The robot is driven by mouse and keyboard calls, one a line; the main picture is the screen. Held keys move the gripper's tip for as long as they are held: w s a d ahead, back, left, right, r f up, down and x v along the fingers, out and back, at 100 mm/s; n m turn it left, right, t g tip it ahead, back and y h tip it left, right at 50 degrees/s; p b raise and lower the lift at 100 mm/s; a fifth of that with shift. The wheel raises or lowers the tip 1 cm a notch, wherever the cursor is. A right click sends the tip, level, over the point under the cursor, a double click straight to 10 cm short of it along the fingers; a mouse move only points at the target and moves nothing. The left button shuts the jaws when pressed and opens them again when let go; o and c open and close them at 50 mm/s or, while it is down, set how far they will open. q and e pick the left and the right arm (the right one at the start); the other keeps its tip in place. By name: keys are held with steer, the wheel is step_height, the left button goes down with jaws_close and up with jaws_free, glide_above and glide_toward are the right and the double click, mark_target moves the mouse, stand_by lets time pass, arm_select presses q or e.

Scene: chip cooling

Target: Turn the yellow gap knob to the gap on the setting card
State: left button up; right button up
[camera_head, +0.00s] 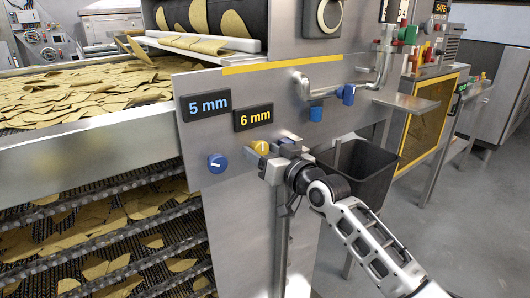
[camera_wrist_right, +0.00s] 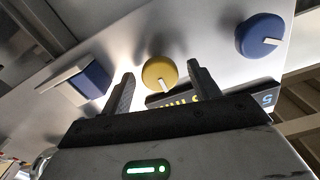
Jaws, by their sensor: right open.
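The yellow gap knob (camera_head: 260,147) is on the grey machine panel, below a dark sign reading "6 mm" in yellow (camera_head: 253,117). Its pale pointer line looks near upright in the head view. My right gripper (camera_head: 270,155) is at the knob, open. In the wrist view the yellow knob (camera_wrist_right: 157,72) shows between the two spread fingers (camera_wrist_right: 161,73), with a gap on either side, and its pale line points down toward the gripper. Part of the sign shows upside down behind the right finger. My left gripper is not in view.
Blue fittings (camera_head: 348,95) and a pipe are above right. A dark bin (camera_head: 358,170) stands behind my right arm. Chips cover the conveyor (camera_head: 75,100) at left.

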steer(key=c, duration=1)
steer(key=shift+f+n, duration=0.1)
steer(key=shift+n, duration=0.2)
steer(key=shift+n+b, duration=0.55)
steer(key=shift+n, duration=0.35)
steer(key=n, duration=0.3)
steer(key=shift+n, duration=0.3)
steer(key=n+p, duration=0.1)
steer(key=n, duration=0.4)
steer(key=shift+n, duration=0.4)
